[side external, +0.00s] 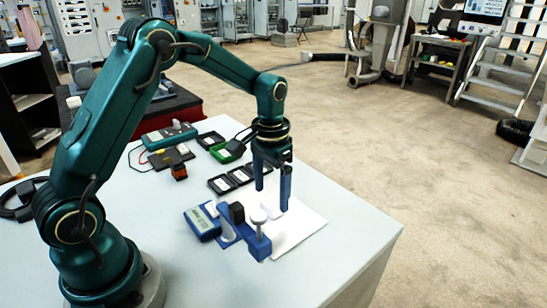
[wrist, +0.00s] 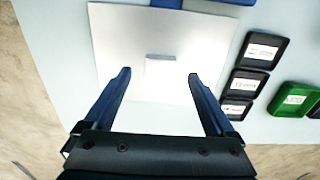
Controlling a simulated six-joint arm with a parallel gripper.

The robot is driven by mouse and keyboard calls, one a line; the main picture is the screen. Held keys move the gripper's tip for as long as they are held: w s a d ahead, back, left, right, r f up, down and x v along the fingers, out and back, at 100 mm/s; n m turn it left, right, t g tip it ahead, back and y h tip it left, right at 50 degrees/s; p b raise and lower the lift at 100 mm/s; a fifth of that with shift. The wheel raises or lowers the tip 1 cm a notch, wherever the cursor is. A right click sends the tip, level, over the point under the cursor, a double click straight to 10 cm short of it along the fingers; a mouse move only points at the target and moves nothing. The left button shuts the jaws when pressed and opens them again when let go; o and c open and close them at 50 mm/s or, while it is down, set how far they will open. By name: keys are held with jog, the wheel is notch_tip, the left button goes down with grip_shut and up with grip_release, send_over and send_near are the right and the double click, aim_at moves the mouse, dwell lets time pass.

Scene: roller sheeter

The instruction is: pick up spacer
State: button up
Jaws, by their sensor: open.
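A small flat grey bar, which looks like the spacer (wrist: 160,57), lies on a white sheet (wrist: 120,35) in the wrist view. My gripper (wrist: 159,75) is open and empty, its two dark blue fingers spread wider than the bar. The bar appears between and slightly beyond the fingertips, touching neither. In the side view my gripper (side external: 272,198) points down over the white sheet (side external: 300,236), behind a blue fixture (side external: 258,245) with a pale round knob. I cannot make out the bar clearly there.
A blue meter (side external: 203,223) stands left of the fixture. Several black trays (side external: 221,185), a green tray (side external: 229,151) and a teal instrument (side external: 169,137) lie behind. The black trays also show at the right in the wrist view (wrist: 264,50). The table's front right is clear.

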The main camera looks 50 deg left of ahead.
aim_at(271, 208)
jog(key=shift+f, duration=1.45)
grip_shut()
jog(key=shift+r, duration=0.1)
